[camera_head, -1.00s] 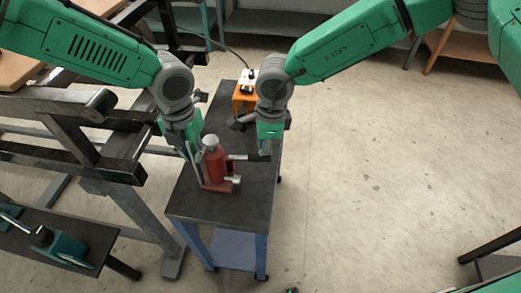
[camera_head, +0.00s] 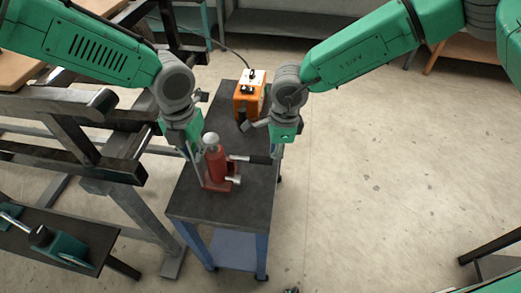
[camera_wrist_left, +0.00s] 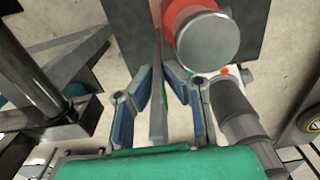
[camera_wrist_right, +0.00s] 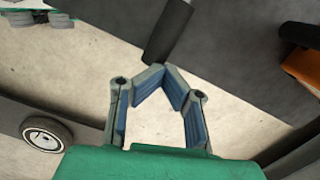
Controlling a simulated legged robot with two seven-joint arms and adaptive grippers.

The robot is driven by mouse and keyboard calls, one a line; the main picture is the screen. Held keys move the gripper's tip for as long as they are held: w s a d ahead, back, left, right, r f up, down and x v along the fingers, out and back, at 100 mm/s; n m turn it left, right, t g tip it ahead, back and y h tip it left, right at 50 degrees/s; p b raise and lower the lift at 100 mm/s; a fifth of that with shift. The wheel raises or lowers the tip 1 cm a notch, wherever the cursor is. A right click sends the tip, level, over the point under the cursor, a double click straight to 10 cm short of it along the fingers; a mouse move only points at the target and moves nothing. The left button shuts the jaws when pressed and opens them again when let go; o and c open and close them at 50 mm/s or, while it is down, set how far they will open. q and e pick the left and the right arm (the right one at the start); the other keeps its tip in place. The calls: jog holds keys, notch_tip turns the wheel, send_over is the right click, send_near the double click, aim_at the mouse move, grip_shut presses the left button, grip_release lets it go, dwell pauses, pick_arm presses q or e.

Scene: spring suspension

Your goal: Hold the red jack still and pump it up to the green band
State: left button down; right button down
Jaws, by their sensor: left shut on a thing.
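The red jack (camera_head: 214,166) stands upright on the dark top of a small cart, and its round grey cap shows in the left wrist view (camera_wrist_left: 208,42). A thin upright metal strip (camera_wrist_left: 157,95) with a little green on it is beside the jack. My left gripper (camera_wrist_left: 158,75) is shut on this strip, left of the jack; it also shows in the head view (camera_head: 196,160). The jack's black handle (camera_head: 258,160) points right. My right gripper (camera_wrist_right: 164,70) is at the handle's outer end (camera_wrist_right: 168,32), its fingertips close together; whether they grip it is unclear.
An orange box (camera_head: 250,98) with a cable stands at the back of the cart top (camera_head: 240,205). A dark metal frame (camera_head: 75,150) stands close on the left. The floor right of the cart (camera_head: 380,180) is clear.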

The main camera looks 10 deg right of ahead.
jog(key=shift+s+d, duration=0.1)
jog(key=shift+d, duration=0.1)
notch_tip(320, 180, up, 12)
jog(key=d, duration=0.1)
dwell(0.4)
jog(key=shift+f, duration=0.1)
dwell(1.0)
jog(key=a, duration=0.1)
jog(key=a+f, duration=0.1)
jog(key=a, duration=0.1)
jog(key=shift+w+a+f, duration=0.2)
jog(key=shift+w+a, duration=0.05)
jog(key=shift+a, duration=0.1)
